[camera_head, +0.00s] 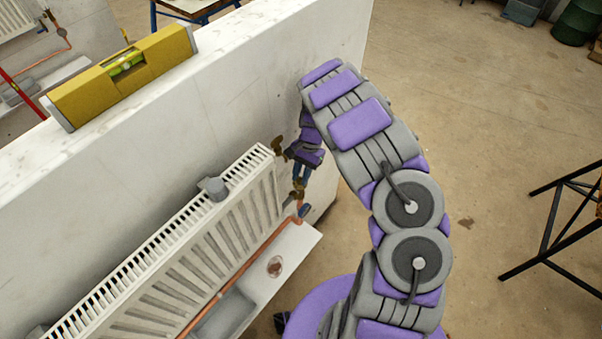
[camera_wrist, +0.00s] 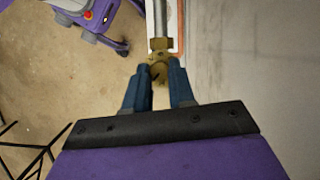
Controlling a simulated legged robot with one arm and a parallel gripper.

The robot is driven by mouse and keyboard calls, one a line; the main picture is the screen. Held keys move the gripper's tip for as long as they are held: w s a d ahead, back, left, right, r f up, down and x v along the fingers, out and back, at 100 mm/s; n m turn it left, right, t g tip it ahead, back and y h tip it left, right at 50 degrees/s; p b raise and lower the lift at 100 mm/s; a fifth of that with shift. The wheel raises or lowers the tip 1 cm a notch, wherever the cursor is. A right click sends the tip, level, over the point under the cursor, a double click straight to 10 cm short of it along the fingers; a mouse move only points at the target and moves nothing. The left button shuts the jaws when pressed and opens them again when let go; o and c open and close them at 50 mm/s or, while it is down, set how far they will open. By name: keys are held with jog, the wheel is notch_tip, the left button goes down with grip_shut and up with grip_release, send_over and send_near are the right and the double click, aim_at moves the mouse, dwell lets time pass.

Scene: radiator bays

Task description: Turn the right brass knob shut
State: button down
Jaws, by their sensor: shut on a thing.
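The right brass knob (camera_wrist: 159,72) sits between the two blue fingers of my gripper (camera_wrist: 162,76) in the wrist view. The fingers are closed on it from both sides and cover its flanks. In the head view my gripper (camera_head: 301,182) points down beside the right end of the white radiator (camera_head: 190,250), with brass (camera_head: 298,192) showing at its fingertips. The knob's turn angle cannot be told. Another brass fitting (camera_head: 277,146) is at the radiator's upper right corner.
A copper pipe (camera_head: 245,268) runs along the radiator's lower edge above a white ledge (camera_head: 290,250). A yellow spirit level (camera_head: 125,75) lies on the white wall's top. A grey tray (camera_head: 225,313) sits on the ledge. Black trestle legs (camera_head: 550,225) stand at right; the floor between is clear.

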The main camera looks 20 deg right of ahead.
jog(key=m+p, duration=0.1)
jog(key=m, duration=0.1)
jog(key=m+t+y+p, duration=0.1)
jog(key=m+p, duration=0.1)
jog(key=shift+s+r+m+t+p, duration=0.2)
jog(key=shift+m+t+p, duration=0.1)
jog(key=shift+m, duration=0.1)
jog(key=m+t+p, duration=0.1)
jog(key=m+p, duration=0.1)
jog(key=m, duration=0.1)
jog(key=shift+m+p, duration=0.35)
jog(key=shift+m, duration=0.05)
jog(key=shift+s+d+f+m+t+p, duration=0.15)
jog(key=shift+m+t+p, duration=0.35)
jog(key=shift+m, duration=0.3)
jog(key=c, duration=1)
grip_release()
jog(key=shift+o, duration=0.2)
jog(key=p+v, duration=0.1)
jog(key=v, duration=1.6)
jog(key=shift+d, duration=0.25)
